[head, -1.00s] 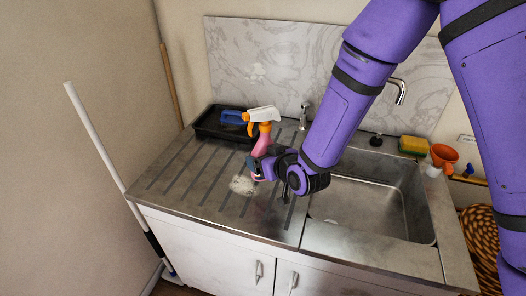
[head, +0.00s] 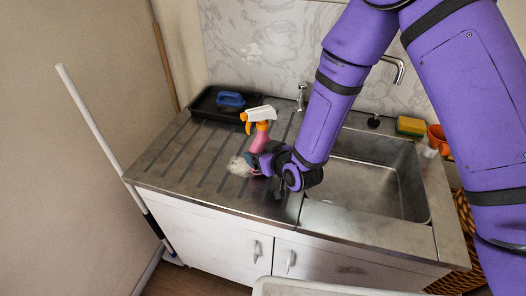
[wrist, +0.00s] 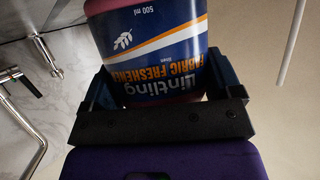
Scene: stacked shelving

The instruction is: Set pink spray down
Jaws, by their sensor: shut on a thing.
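The pink spray bottle (head: 260,142) has a white and orange trigger head and stands roughly upright, slightly tilted, over the ribbed drainboard (head: 170,150) left of the sink. My gripper (head: 254,163) is shut on its lower body. In the wrist view the bottle (wrist: 150,40) fills the space between my two fingers (wrist: 165,88), its blue fabric freshener label facing the camera. The bottle's base is hidden by my gripper, so I cannot tell whether it touches the drainboard.
A black tray (head: 205,109) with a blue-handled brush (head: 231,99) lies behind the bottle. A pale patch (head: 239,167) is beside my gripper. The drainboard's left part is clear.

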